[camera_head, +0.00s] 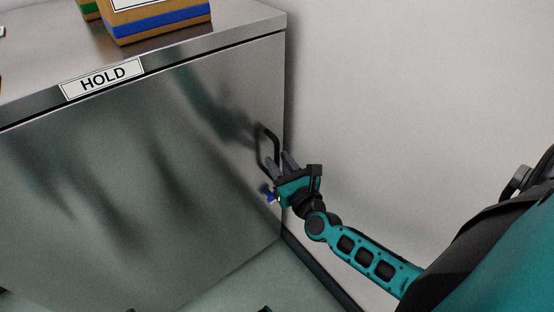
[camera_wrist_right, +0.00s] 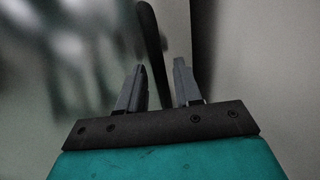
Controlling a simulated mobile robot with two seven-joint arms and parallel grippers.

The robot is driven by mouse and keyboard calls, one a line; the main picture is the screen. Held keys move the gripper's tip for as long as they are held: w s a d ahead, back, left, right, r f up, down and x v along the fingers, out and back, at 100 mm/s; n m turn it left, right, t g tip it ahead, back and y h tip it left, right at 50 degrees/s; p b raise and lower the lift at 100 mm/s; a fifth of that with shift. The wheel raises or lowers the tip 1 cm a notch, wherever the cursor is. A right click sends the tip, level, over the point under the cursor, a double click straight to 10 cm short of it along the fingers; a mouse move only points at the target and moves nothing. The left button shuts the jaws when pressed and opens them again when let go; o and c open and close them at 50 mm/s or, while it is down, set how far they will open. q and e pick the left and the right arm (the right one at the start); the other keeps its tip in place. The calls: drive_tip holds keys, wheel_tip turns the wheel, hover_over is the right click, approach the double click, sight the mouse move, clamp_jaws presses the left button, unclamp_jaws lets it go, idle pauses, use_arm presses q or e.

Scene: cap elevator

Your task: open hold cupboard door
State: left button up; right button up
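The hold cupboard has a grey metal door (camera_head: 130,190) that looks closed, under a HOLD label (camera_head: 103,79). Its dark bar handle (camera_head: 265,134) stands upright near the door's right edge. My right gripper (camera_head: 279,160) is at the lower part of the handle, fingers pointing toward the door.
A cardboard box with a blue band (camera_head: 160,24) stands on the cupboard top (camera_head: 235,20). A pale wall (camera_head: 400,90) is close on the right of the cupboard and my right arm. Greenish floor (camera_head: 250,280) shows in front.

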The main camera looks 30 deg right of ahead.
drive_tip(key=shift+w+d, duration=0.1)
drive_tip(key=shift+w, duration=0.75)
clamp_jaws()
